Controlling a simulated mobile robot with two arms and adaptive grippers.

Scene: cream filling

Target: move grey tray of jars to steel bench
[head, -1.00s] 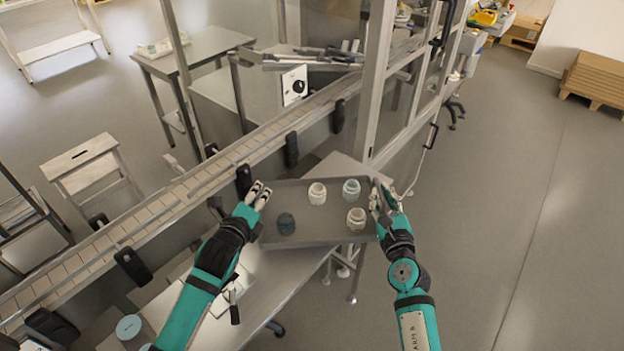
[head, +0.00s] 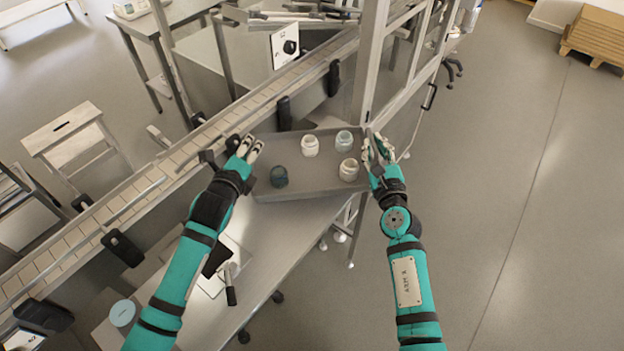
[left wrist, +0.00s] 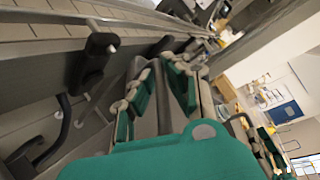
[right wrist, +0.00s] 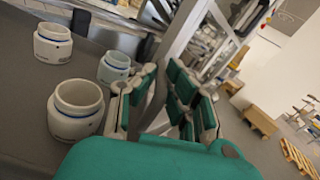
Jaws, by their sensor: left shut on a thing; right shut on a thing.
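The grey tray (head: 311,185) is held between my two grippers in the head view. On it stand several jars: a white jar (head: 310,146), a pale green jar (head: 344,141), another white jar (head: 349,170) and a dark teal jar (head: 279,177). My left gripper (head: 246,148) is shut on the tray's left edge. My right gripper (head: 374,150) is shut on its right edge. In the right wrist view, three jars stand upright on the tray (right wrist: 22,125). The steel bench (head: 265,240) shows below and in front of the tray, between my arms.
A conveyor (head: 160,180) with dark clamps runs diagonally behind the tray. A steel post (head: 368,70) of a frame rises just behind the right gripper. A handled tool (head: 230,284) and a pale blue round lid (head: 122,313) lie on the bench. Open floor lies right.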

